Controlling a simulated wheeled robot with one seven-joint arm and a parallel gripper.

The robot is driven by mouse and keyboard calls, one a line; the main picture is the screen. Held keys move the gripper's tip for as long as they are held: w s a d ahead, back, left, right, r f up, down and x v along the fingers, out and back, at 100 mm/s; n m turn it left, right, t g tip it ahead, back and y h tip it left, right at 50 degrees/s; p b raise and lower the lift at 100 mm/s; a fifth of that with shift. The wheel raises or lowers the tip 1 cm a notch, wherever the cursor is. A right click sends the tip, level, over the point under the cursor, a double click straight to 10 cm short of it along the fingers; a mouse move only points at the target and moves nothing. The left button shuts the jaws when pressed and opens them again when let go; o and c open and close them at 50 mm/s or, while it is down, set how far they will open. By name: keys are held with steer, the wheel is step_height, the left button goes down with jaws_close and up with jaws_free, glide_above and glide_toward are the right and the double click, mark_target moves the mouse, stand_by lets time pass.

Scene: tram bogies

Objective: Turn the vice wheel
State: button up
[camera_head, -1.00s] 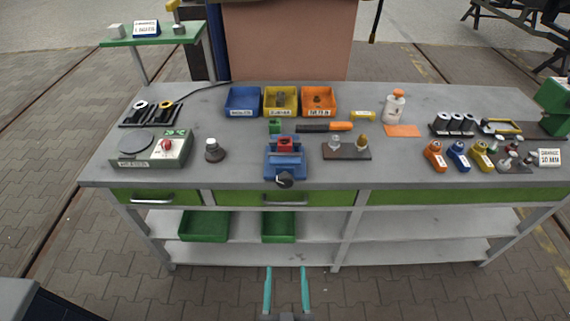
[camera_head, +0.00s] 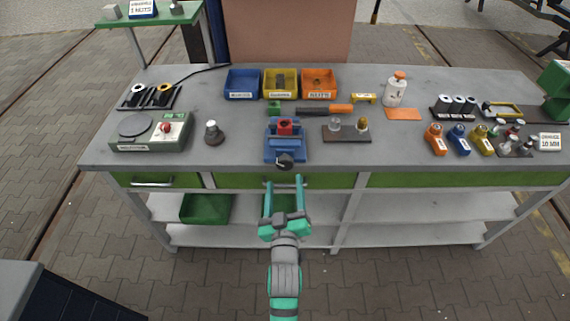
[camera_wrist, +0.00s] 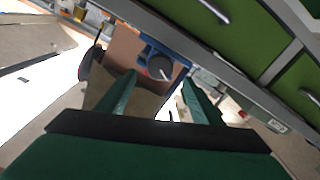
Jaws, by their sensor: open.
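The blue vice (camera_head: 285,142) stands at the front edge of the bench, with a red piece (camera_head: 285,127) in its top. Its dark round wheel (camera_head: 285,160) faces me at the front edge. In the wrist view the wheel (camera_wrist: 159,67) shows between and beyond my fingers, with the blue vice body (camera_wrist: 150,48) behind it. My gripper (camera_head: 284,186) is open and empty, its two teal fingers pointing at the bench. It is in front of the bench, below the wheel and apart from it. It also shows in the wrist view (camera_wrist: 160,85).
The grey bench top (camera_head: 240,155) has green drawers (camera_head: 155,181) with handles below the vice. Blue (camera_head: 242,84), yellow (camera_head: 281,84) and orange (camera_head: 319,83) bins stand behind it. A green-grey device (camera_head: 150,131) is at left, a small board with fittings (camera_head: 346,133) at right.

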mark_target(285, 166)
steer(key=w, duration=0.8)
steer(key=shift+w, duration=0.4)
steer(key=shift+c, duration=0.4)
steer(key=c, duration=1)
